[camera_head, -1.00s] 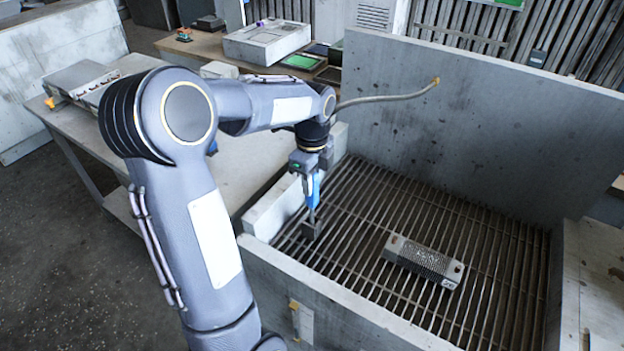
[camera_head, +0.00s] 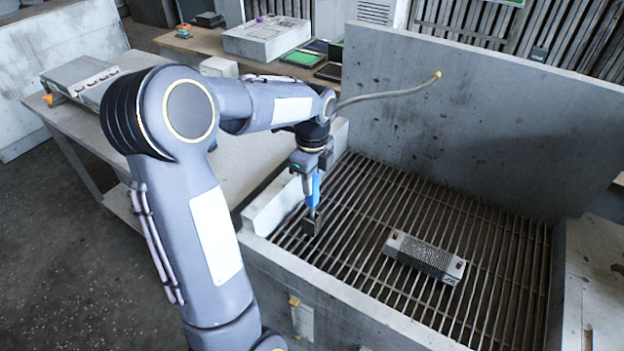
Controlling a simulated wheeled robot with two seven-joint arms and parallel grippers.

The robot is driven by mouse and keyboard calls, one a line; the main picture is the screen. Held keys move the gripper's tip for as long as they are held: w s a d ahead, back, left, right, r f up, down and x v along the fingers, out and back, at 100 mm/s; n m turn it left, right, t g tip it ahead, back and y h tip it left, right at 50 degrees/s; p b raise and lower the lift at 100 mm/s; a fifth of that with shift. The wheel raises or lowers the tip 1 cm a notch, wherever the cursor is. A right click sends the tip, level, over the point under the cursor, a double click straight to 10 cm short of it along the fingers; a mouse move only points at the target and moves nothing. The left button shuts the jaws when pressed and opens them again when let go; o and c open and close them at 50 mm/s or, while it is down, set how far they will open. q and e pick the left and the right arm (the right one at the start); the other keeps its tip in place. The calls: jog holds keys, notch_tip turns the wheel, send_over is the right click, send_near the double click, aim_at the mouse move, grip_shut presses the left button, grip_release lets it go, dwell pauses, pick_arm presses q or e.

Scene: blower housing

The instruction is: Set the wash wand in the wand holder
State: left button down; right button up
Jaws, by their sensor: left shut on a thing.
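My left gripper (camera_head: 309,172) points down over the left side of the grated wash basin. It is shut on the blue wash wand (camera_head: 314,190), which hangs roughly upright with a dark block (camera_head: 311,223) at its lower end, close above or on the grate. I cannot tell whether that block is part of the wand or a separate holder. A grey hose (camera_head: 385,97) runs from behind my wrist to a yellow fitting on the back wall. A pale bracket with yellow parts (camera_head: 302,318) is on the basin's front outside wall; I cannot tell whether it is the wand holder. My right gripper is not in view.
A grey finned metal housing (camera_head: 424,258) lies on the bar grate (camera_head: 370,195). Basin walls (camera_head: 470,120) rise behind and around it. A long table (camera_head: 240,160) stands left, with grey parts (camera_head: 80,78) at its far end. The grate right of the wand is mostly free.

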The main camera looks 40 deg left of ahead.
pick_arm(q)
jog(key=shift+f, duration=0.15)
jog(key=c, duration=1.1)
grip_release()
notch_tip(320, 180, up, 8)
jog(key=shift+f, duration=0.1)
